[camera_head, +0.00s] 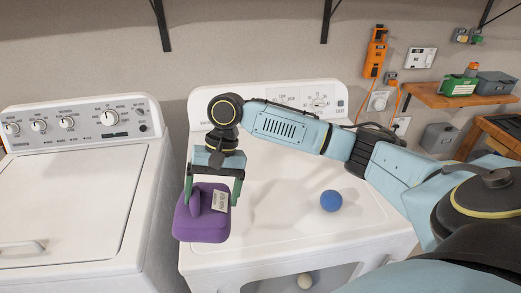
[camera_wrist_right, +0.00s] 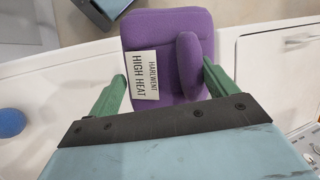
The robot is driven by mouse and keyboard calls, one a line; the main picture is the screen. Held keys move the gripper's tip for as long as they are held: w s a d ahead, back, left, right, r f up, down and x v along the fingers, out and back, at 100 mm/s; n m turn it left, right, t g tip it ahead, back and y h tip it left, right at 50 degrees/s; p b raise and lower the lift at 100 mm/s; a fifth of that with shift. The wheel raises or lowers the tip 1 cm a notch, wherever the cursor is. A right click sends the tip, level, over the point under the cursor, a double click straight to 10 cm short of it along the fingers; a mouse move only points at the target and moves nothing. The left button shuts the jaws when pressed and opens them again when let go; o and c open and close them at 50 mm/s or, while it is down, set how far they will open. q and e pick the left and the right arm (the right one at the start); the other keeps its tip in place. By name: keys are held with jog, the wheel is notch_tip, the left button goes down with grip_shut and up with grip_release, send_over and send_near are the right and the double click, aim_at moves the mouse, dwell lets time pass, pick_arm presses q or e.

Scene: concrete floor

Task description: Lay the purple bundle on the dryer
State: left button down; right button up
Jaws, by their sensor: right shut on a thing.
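The purple bundle (camera_head: 203,222) is a folded, cushion-like pack with a white tag, on which "HIGH HEAT" reads in the wrist view. My right gripper (camera_head: 213,190) is shut on the bundle, its green fingers on either side. The bundle hangs over the left front part of the right-hand white machine (camera_head: 290,228), which looks like the dryer. I cannot tell for certain whether it touches the top. In the right wrist view the bundle (camera_wrist_right: 168,60) sits between the fingers (camera_wrist_right: 163,88). My left gripper is not in view.
A blue ball (camera_head: 331,201) lies on the dryer top, right of the bundle. A white washer (camera_head: 70,205) stands at the left, across a narrow gap. The dryer top's middle is otherwise clear.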

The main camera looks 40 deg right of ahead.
jog(key=w+d+m+t+h+p, duration=0.15)
jog(key=d+m+t+p, duration=0.3)
jog(key=d+m, duration=0.6)
jog(key=shift+m, duration=0.75)
jog(key=f, duration=0.3)
jog(key=a+f, duration=0.1)
jog(key=f, duration=0.2)
jog(key=a+f, duration=0.1)
jog(key=f, duration=0.2)
jog(key=shift+w+f+b, duration=0.15)
jog(key=shift+f+b, duration=0.15)
jog(key=o, duration=0.9)
jog(key=shift+o, duration=1.3)
jog(key=v, duration=1.2)
jog(key=shift+p, duration=0.3)
